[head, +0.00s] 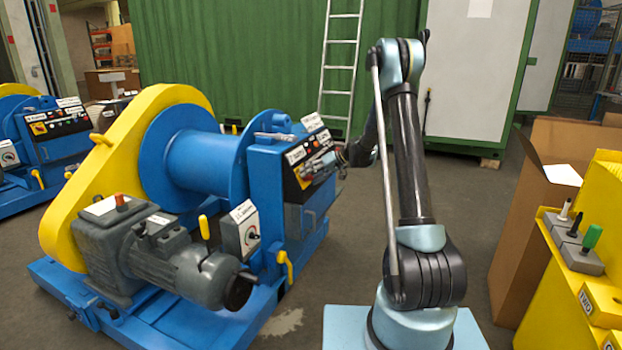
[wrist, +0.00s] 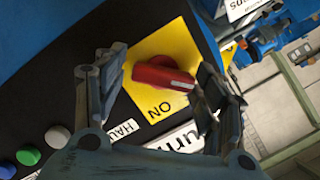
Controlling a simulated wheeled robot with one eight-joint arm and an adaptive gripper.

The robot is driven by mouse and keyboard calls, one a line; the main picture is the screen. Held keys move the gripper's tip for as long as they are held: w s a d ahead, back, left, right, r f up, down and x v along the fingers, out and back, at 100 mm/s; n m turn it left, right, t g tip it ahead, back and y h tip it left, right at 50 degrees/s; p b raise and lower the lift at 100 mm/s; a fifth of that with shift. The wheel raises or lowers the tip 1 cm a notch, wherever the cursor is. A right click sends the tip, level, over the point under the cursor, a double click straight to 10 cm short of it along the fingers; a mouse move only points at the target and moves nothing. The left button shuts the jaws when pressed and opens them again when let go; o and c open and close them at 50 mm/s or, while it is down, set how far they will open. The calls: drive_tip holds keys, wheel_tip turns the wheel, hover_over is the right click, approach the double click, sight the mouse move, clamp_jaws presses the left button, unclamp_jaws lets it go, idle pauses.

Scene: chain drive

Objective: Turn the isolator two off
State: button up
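In the wrist view a red rotary handle (wrist: 163,78) sits on a yellow plate (wrist: 178,42) marked ON, on a black panel. The handle lies nearly crosswise in the picture, tilted slightly down to the right. My gripper (wrist: 165,72) is open, with one finger on each side of the handle. The right finger is close to the handle's end; I cannot tell if it touches. The left finger is apart from it. In the head view my gripper (head: 318,168) is at the control panel (head: 293,188) of the near blue winch, largely hiding the handle. The panel's label is too small to read.
Green, blue and white buttons (wrist: 28,155) lie on the same panel, left of my gripper. A grey box with a dial (head: 241,232) is mounted lower on the winch. A second winch panel (head: 55,122) stands at left. Cardboard boxes (head: 545,205) and a yellow console (head: 590,240) stand at right.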

drive_tip(key=shift+r, duration=0.1)
idle(0.3)
drive_tip(key=v, duration=1.1)
drive_tip(key=shift+d, duration=0.4)
drive_tip(key=shift+s+r, duration=0.15)
drive_tip(key=s+d+r+m+h, duration=0.2)
drive_tip(key=s+d+r+h, duration=0.15)
drive_tip(key=s, duration=0.95)
drive_tip(key=s+d+r+m+h, duration=0.15)
drive_tip(key=s+d+r, duration=0.25)
drive_tip(key=s, duration=0.9)
drive_tip(key=s+d+f+h, duration=0.2)
drive_tip(key=s+d+f, duration=0.1)
drive_tip(key=s, duration=0.5)
drive_tip(key=s+d+f+m+h, duration=0.1)
drive_tip(key=s+d+f, duration=0.3)
drive_tip(key=s, duration=0.5)
drive_tip(key=s+d+f+m+h, duration=0.1)
drive_tip(key=s+d+f+h, duration=0.1)
drive_tip(key=s, duration=0.6)
drive_tip(key=shift+s+d+f+t+h, duration=0.3)
drive_tip(key=shift+d+f, duration=0.5)
drive_tip(key=shift+f, duration=0.15)
drive_tip(key=shift+m, duration=0.25)
